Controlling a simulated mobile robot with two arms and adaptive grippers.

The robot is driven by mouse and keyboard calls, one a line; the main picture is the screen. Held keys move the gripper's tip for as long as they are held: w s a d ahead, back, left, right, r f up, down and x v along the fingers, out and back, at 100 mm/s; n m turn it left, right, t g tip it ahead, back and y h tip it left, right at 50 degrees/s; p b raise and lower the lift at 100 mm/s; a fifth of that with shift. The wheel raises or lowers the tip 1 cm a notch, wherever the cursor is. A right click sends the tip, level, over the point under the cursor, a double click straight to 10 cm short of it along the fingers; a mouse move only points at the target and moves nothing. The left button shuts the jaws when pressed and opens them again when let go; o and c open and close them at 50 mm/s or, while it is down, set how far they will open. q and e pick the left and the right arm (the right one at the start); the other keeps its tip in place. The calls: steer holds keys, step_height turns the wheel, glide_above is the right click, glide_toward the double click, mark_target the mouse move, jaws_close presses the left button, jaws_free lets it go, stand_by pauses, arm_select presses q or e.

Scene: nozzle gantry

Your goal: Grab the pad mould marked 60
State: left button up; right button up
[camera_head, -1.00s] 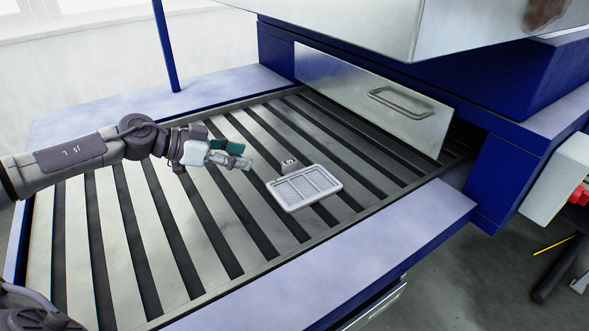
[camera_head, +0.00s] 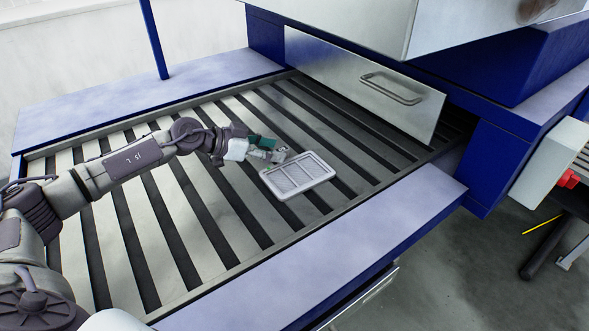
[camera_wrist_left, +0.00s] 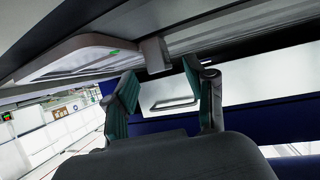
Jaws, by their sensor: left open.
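The pad mould (camera_head: 297,176) is a light grey, shallow rectangular tray with mesh panels, lying on the slatted bed in the head view. A small block-like tab stands at its far left edge; no number is readable. My left gripper (camera_head: 273,150) is low over the slats at that tab, its fingers partly hiding it. In the left wrist view the open fingers (camera_wrist_left: 165,78) have green pads, and the grey tab (camera_wrist_left: 155,54) appears between and just beyond them. The mould's tray (camera_wrist_left: 85,52) shows at upper left there. Contact cannot be told. My right gripper is not visible.
The slatted bed (camera_head: 205,215) has a pale front ledge (camera_head: 340,255) and a blue post (camera_head: 153,40) at the back left. A metal panel with a handle (camera_head: 392,88) stands behind the mould, under a large overhanging housing (camera_head: 330,18). Slats left of the mould are clear.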

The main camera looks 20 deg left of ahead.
mark_target(279, 150)
arm_select(q)
steer(key=x, duration=0.3)
steer(key=shift+w+f, duration=0.1)
steer(key=shift+f, duration=0.05)
steer(key=shift+c, duration=0.5)
jaws_close()
